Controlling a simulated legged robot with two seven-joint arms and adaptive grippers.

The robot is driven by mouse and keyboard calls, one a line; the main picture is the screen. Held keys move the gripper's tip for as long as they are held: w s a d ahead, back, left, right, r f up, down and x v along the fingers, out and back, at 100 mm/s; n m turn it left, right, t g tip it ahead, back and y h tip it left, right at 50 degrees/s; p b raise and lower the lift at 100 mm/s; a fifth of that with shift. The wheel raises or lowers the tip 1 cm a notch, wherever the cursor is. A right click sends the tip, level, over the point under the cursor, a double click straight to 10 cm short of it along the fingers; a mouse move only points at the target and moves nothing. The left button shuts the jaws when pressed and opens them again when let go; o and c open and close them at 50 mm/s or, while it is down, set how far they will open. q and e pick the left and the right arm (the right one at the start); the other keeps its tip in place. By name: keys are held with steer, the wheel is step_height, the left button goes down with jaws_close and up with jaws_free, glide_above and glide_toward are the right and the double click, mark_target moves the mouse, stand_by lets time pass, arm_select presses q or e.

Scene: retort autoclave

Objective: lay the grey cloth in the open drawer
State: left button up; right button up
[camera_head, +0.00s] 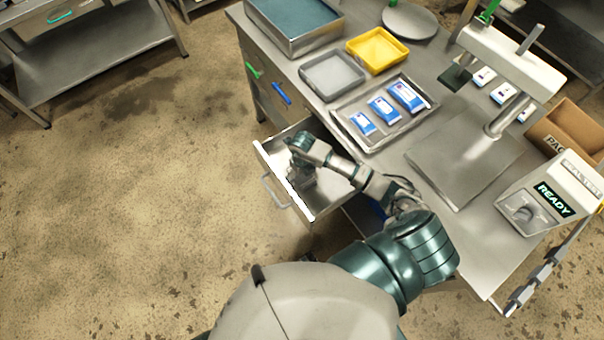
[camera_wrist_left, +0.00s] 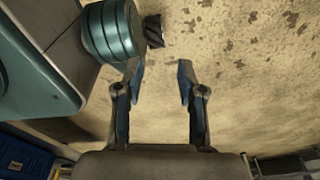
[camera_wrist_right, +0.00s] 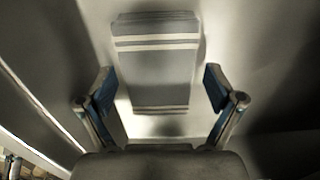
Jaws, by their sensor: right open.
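The drawer (camera_head: 318,197) is pulled out from the bench's left side. My right gripper (camera_head: 299,178) reaches down into it. In the right wrist view the grey cloth (camera_wrist_right: 156,75), folded into a strip with pale stripes near both ends, appears to lie flat on the drawer's bare metal floor (camera_wrist_right: 245,60). My right gripper (camera_wrist_right: 158,75) is open, one finger on either side of the cloth, with gaps showing. In the head view the arm and gripper hide most or all of the cloth. My left gripper (camera_wrist_left: 160,68) is open and empty above the floor.
On the bench stand a grey tray (camera_head: 333,74), a yellow tray (camera_head: 377,50), a metal tray with several blue-white packets (camera_head: 384,109), a sealer press (camera_head: 510,62) and a READY display unit (camera_head: 552,198). The floor (camera_head: 130,190) left of the drawer is clear.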

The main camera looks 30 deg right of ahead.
arm_select(q)
steer(key=shift+s+a+f+p, duration=0.1)
steer(key=shift+s+f+p, duration=0.25)
steer(key=shift+s, duration=0.45)
arm_select(e)
step_height(320, 180, up, 12)
arm_select(q)
steer(key=shift+s, duration=0.25)
